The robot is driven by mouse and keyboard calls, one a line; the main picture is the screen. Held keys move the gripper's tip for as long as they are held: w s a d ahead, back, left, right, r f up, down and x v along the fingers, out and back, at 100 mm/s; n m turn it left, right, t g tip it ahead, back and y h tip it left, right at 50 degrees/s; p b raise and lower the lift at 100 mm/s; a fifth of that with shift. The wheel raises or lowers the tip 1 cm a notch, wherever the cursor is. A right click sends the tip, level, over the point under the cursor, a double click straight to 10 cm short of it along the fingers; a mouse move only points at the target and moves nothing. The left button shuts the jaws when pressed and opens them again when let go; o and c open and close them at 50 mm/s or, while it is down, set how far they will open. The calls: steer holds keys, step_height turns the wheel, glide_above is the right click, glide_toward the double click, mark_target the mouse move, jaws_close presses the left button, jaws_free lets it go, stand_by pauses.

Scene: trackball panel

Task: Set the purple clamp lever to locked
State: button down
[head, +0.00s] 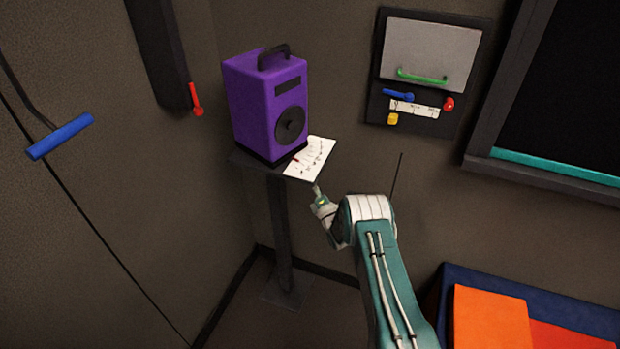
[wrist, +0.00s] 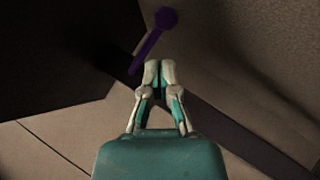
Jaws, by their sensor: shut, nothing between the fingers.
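The purple clamp lever (wrist: 149,45) shows in the wrist view, just beyond and to the left of my fingertips. Its round end (wrist: 166,17) is at the top, and its thin arm slants down to the left. I cannot tell whether the fingers touch it. My gripper (wrist: 160,67) is shut and empty. In the head view, my gripper (head: 317,191) is near the front right edge of the small dark stand (head: 240,158). I cannot make out the lever in the head view.
On the stand are a purple speaker-like box (head: 262,110) and a white paper card (head: 311,157). A wall panel (head: 430,65) with coloured controls hangs at the upper right. A blue handle (head: 60,136) is at the left. An orange block (head: 490,318) lies at the lower right.

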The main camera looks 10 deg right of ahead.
steer(key=f+v, duration=0.1)
steer(key=v, duration=0.8)
steer(key=shift+w, duration=0.25)
steer(key=shift+s, duration=0.1)
